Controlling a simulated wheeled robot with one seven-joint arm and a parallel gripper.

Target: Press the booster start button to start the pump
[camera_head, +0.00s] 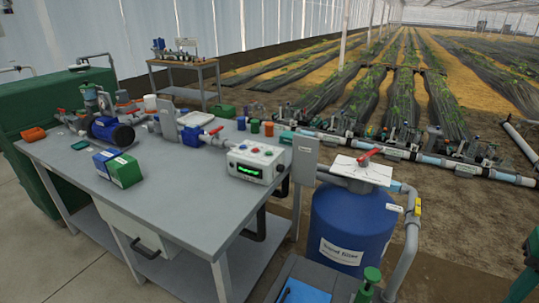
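A white control box (240,157) stands near the right edge of the grey workbench (190,205). Its front has a lit green display (249,170). Several small coloured buttons or knobs, some of them red, sit on its top; their labels are too small to read, so I cannot tell which is the booster start button. A dark blue pump (112,131) sits in the pipework at the bench's left rear. My gripper is not in view.
A blue tank (350,228) with a red-handled valve (369,155) and grey pipe stands right of the bench. A grey box (304,158) stands just right of the control box. The bench's front middle is clear.

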